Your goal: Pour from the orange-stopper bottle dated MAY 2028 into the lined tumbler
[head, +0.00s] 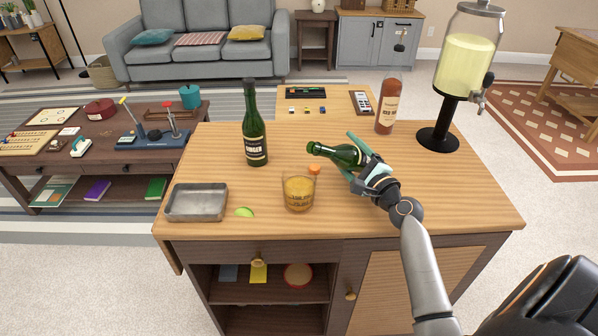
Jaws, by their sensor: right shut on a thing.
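My right gripper (361,164) is shut on a green glass bottle (341,153). The bottle is tilted almost level, with its open mouth pointing left. Its mouth shows above and slightly right of the tumbler (298,193) in the picture; I see no stream. The tumbler stands upright near the counter's front and holds amber liquid. Lines on it are too small to make out. An orange stopper (314,169) shows just behind the tumbler. The held bottle's label and any date are hidden or unreadable. My left gripper is not in view.
On the wooden counter (440,195), a dark green bottle (255,135) stands upright behind the tumbler. A metal tray (196,203) and green lime piece (244,212) lie left. A reddish bottle (387,108) and drink dispenser (461,70) stand at back right. The front right is clear.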

